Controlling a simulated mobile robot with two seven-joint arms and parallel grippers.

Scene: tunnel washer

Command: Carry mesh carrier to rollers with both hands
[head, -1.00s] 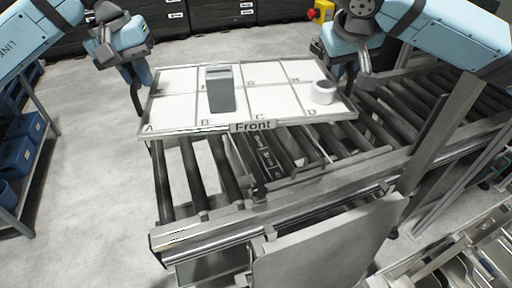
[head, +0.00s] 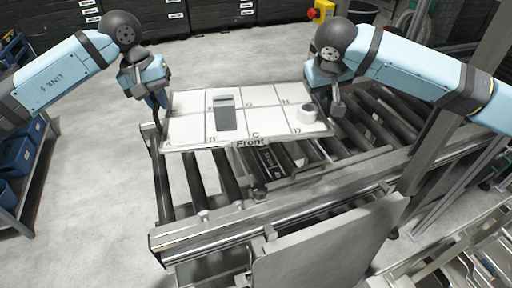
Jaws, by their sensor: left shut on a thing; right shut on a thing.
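The mesh carrier (head: 184,132) is a pale rectangular tray with a thin metal frame, a grid of lettered cells and a "Front" label. A grey box-like item (head: 225,114) stands on it left of centre, and a white round cup-like item (head: 308,113) sits in cell D. My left gripper (head: 158,120) is shut on the carrier's left edge. My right gripper (head: 332,103) is at its right edge, shut on it; its fingertips are partly hidden by the wrist. The carrier is over the far part of the rollers (head: 228,178); whether it touches them is unclear.
A metal rail (head: 290,205) runs along the conveyor's near side, with a grey panel (head: 330,250) below it. A grey post (head: 440,110) rises at right. A shelf with blue bins (head: 15,155) stands at left. Black drawers (head: 210,20) line the back; floor between is clear.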

